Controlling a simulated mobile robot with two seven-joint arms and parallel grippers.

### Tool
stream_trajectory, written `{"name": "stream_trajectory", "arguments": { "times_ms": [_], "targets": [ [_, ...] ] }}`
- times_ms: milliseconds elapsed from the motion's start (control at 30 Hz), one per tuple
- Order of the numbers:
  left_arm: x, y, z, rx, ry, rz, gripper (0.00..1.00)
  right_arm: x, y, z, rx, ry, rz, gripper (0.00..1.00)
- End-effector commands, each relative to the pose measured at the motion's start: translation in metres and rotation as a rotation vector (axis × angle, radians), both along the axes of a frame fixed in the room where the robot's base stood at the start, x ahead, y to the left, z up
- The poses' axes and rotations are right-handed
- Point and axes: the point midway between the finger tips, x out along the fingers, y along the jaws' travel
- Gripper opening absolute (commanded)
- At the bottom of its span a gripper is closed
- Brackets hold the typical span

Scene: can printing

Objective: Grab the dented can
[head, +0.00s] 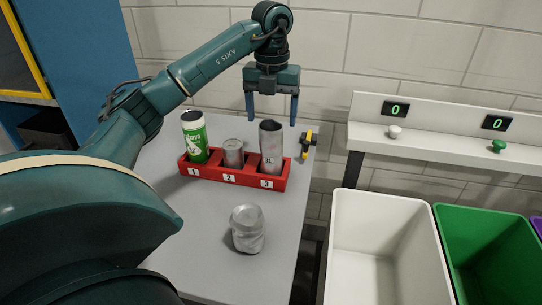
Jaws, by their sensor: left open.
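A silver can (247,230) with uneven, dented-looking sides stands alone on the grey table, in front of a red rack (218,176). The rack has slots numbered 1, 2 and 3. A green and white can (195,138) is in slot 1, a short silver can (233,154) in slot 2, and a taller grey cylinder (271,150) in slot 3. My left gripper (271,116) is open and empty, fingers pointing down, above and behind the rack's right end. It is well apart from the dented can. My right gripper is not in view.
A yellow and black tool (307,144) lies at the table's back right. A white bin (383,250) and a green bin (490,255) stand to the right, below a white ledge (440,146) with two displays reading 0. The table around the dented can is clear.

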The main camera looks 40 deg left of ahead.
Motion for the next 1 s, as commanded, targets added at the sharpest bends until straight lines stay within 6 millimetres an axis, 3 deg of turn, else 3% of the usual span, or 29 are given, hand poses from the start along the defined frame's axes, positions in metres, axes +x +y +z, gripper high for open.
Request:
{"name": "stream_trajectory", "arguments": {
  "times_ms": [33, 367, 600, 900, 1000],
  "targets": [
    [-0.001, 0.0, -0.011, -0.001, 0.003, -0.001, 0.76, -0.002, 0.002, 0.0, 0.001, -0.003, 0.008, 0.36],
    [-0.003, -0.001, -0.039, 0.001, 0.003, -0.001, 0.76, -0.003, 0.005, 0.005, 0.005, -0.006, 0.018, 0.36],
    [-0.006, -0.002, -0.073, 0.0, 0.001, 0.001, 0.76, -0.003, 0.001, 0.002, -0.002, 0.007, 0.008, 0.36],
    [-0.006, -0.002, -0.079, 0.001, -0.003, 0.0, 0.76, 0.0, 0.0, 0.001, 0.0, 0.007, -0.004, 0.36],
    [-0.006, -0.002, -0.079, 0.001, -0.003, 0.0, 0.69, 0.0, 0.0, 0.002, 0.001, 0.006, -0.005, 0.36]
  ]
}}
